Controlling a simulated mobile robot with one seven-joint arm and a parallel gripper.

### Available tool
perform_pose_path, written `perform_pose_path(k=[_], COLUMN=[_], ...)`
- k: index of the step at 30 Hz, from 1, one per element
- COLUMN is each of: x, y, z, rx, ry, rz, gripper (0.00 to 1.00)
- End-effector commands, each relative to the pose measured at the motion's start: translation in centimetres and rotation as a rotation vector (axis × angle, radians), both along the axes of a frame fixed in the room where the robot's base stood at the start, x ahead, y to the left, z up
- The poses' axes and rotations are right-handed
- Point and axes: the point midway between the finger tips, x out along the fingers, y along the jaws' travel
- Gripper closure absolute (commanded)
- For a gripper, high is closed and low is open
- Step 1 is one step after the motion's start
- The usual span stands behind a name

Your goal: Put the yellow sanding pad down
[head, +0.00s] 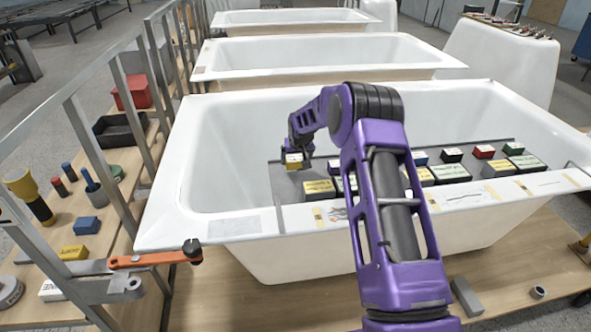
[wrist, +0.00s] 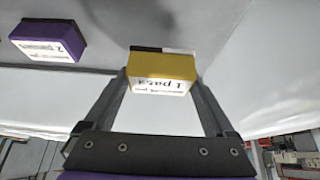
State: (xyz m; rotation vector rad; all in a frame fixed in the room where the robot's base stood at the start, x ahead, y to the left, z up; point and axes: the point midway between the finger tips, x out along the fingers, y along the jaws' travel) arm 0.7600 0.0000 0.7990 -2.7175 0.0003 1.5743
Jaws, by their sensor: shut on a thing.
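The yellow sanding pad (wrist: 162,66) is between the two fingers of my gripper (wrist: 160,80) in the wrist view, with printed lettering on its pale face. In the head view the same yellow pad (head: 293,159) shows just under my gripper (head: 299,150), inside the nearest bathtub. It is over or on the left end of a dark grey board (head: 286,182). I cannot tell whether the pad touches the board. My gripper is shut on the pad.
Several labelled blocks stand on the board to the right, including a yellow-topped one (head: 319,187). A purple block (wrist: 48,40) shows at the upper left of the wrist view. The tub's left floor is clear. The white tub rim (head: 180,232) surrounds my gripper's area.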

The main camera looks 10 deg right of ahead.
Motion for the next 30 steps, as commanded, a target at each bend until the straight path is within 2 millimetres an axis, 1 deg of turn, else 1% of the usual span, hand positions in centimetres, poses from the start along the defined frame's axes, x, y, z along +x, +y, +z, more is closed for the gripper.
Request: perform_pose_path(k=[6,8,15,19,20,21,22,30], x=[0.0,0.0,0.0,0.0,0.0,0.0,0.0,0.0], y=[0.0,0.0,0.0,0.0,0.0,0.0,0.0,0.0], z=[-2.9,-3.5,-3.6,-4.1,-4.0,-3.9,-3.9,-3.7], rx=[0.0,0.0,0.0,0.0,0.0,0.0,0.0,0.0], ry=[0.001,0.001,-0.001,-0.001,-0.001,-0.001,-0.001,-0.001], rz=[0.0,0.0,0.0,0.0,0.0,0.0,0.0,0.0], gripper=[0.62,0.62,0.62,0.62,0.09,0.02,0.0,0.0])
